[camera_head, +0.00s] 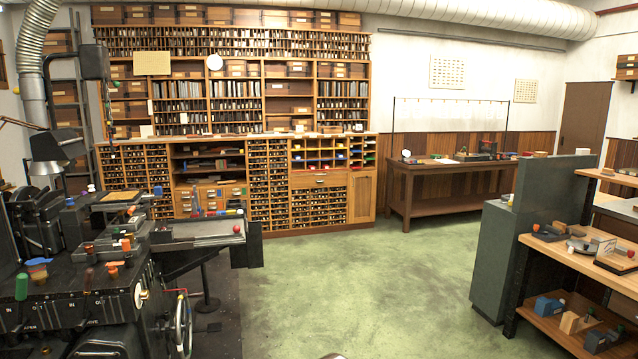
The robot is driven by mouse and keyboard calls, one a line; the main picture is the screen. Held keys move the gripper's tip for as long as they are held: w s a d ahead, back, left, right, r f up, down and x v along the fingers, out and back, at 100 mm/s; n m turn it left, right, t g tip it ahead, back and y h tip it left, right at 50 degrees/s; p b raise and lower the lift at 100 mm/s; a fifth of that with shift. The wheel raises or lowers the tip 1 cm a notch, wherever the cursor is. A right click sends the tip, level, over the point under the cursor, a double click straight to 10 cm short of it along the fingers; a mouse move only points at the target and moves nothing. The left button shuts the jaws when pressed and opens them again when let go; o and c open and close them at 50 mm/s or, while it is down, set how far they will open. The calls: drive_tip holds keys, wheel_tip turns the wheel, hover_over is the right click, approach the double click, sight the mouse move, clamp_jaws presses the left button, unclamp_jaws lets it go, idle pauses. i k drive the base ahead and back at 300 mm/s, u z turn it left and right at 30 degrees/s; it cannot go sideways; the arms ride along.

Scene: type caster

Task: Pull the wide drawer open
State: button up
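The wide drawer (319,181) is a plain wooden front with a small handle in its middle. It sits in the big wooden cabinet (362,197) at the back wall, below the coloured compartments and above the small type slots. Its front looks flush with the cabinet, so it appears shut. My gripper is not in view. Only a small rounded piece shows at the bottom edge, and I cannot tell what it is. The drawer stands well across the room, with nothing in front of it.
Open green floor (345,270) lies between here and the cabinet. A dark casting machine (90,290) fills the left side. A grey-green partition (502,255) and a wooden workbench (580,262) stand at right. A long wooden table (450,170) stands at the back right.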

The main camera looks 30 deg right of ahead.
sight(308, 181)
drive_tip(key=k, duration=0.65)
drive_tip(key=z, duration=0.25)
drive_tip(key=i, duration=1.85)
drive_tip(key=z, duration=0.55)
drive_tip(key=i, duration=2.15)
drive_tip(key=z, duration=0.25)
